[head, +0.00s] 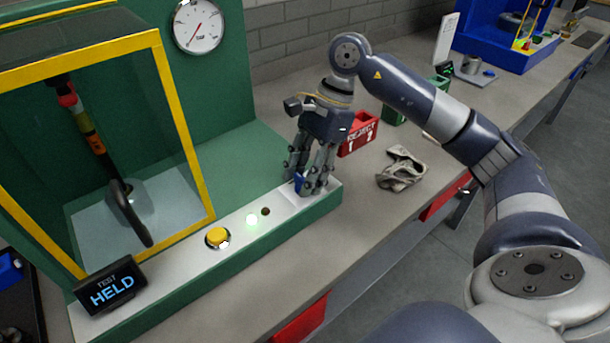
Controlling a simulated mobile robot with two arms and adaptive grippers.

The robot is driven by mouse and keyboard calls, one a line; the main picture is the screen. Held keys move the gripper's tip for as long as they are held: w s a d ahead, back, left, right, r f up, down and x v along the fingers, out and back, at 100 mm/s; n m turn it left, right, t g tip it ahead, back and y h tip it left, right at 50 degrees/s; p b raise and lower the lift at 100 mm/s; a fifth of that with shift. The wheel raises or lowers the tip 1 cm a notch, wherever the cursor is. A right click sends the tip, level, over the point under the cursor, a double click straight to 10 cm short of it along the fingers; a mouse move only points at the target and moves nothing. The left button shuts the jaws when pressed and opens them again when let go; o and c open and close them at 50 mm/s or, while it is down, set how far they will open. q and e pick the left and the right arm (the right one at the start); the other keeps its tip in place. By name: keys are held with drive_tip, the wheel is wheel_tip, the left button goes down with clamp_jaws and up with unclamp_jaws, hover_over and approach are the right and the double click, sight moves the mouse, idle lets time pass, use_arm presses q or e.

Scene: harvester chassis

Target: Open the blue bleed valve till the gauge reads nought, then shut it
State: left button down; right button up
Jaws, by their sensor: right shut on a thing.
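The blue bleed valve (299,182) is at the right end of the green test rig's pale front panel, mostly hidden by fingers. My right gripper (312,187) comes down from above and is shut on the valve's blue handle. How far the valve is turned cannot be told. The round white gauge (198,26) is on the green back wall at the top. Its thin red needle seems to slant to the lower left, but the figures are too small to read. My left gripper is not in view.
The panel carries a yellow button (217,237), a lit pale lamp (252,219) and a display (111,288) reading "TEST HELD". A yellow-framed guard (180,125) encloses a black hose. A red reject bin (358,138) and grey gloves (402,168) lie right of the gripper.

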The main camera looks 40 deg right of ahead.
drive_tip(key=shift+n, duration=0.4)
drive_tip(key=o, duration=1.1)
drive_tip(key=shift+c, duration=0.2)
drive_tip(key=shift+r, duration=0.1)
drive_tip(key=v, duration=1.1)
drive_tip(key=shift+w+d+r, duration=0.15)
drive_tip(key=shift+w+r, duration=0.1)
drive_tip(key=shift+r, duration=0.15)
drive_tip(key=shift+r, duration=0.1)
